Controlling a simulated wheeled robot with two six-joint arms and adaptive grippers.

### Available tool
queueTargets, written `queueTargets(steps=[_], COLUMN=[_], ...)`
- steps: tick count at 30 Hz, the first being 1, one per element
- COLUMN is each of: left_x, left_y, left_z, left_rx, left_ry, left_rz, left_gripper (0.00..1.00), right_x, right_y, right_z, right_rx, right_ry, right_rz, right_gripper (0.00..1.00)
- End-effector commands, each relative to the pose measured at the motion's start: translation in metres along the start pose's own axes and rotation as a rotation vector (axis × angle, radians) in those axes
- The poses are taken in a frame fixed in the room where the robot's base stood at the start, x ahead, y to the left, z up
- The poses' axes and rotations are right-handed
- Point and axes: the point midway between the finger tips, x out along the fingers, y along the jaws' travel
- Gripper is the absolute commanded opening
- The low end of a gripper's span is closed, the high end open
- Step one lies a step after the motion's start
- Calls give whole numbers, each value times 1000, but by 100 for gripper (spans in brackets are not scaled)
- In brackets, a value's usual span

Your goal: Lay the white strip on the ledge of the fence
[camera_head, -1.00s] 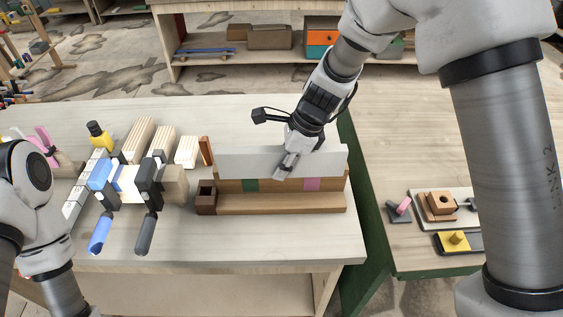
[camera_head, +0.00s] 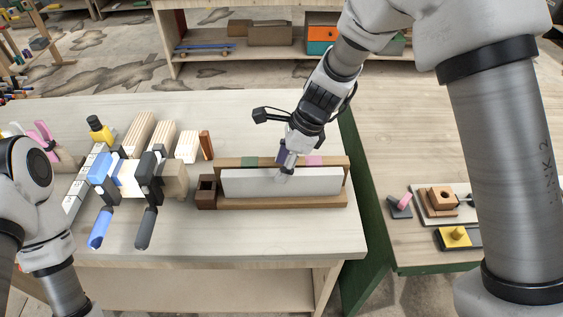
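The white strip (camera_head: 250,184) stands on its long edge in front of the fence (camera_head: 230,163), roughly parallel to it. Its lower edge is at the ledge (camera_head: 280,204); I cannot tell whether it rests there or is just above. My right gripper (camera_head: 286,174) points down at the strip's upper edge near its middle and appears shut on it, with a finger over the front face. The strip hides the lower part of the fence. My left arm shows at the left edge, but its gripper is out of view.
A small dark brown box (camera_head: 206,190) stands at the fence's left end. Clamps with blue (camera_head: 101,229) and dark handles (camera_head: 146,229) and wooden blocks (camera_head: 138,134) lie left of it. The tabletop in front of the ledge is clear.

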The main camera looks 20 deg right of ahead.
Motion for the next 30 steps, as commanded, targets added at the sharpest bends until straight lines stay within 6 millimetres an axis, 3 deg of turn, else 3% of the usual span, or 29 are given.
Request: queueTargets(steps=[7,11,14,24,30], left_x=[0,-6,-7,-8,-7], left_y=[0,0,0,0,0], left_z=[0,0,0,0,0], left_rx=[0,0,0,0,0], left_ry=[0,0,0,0,0], left_rz=[0,0,0,0,0], left_gripper=[55,55,55,55,55], right_x=[-1,-12,-28,-114,-133], right_y=[0,0,-1,-1,0], right_z=[0,5,6,6,5], right_rx=[0,-1,-1,-1,-1], right_ry=[0,-2,-5,-5,-2], right_rz=[0,-3,-5,-7,-2], right_gripper=[51,51,51,51,51])
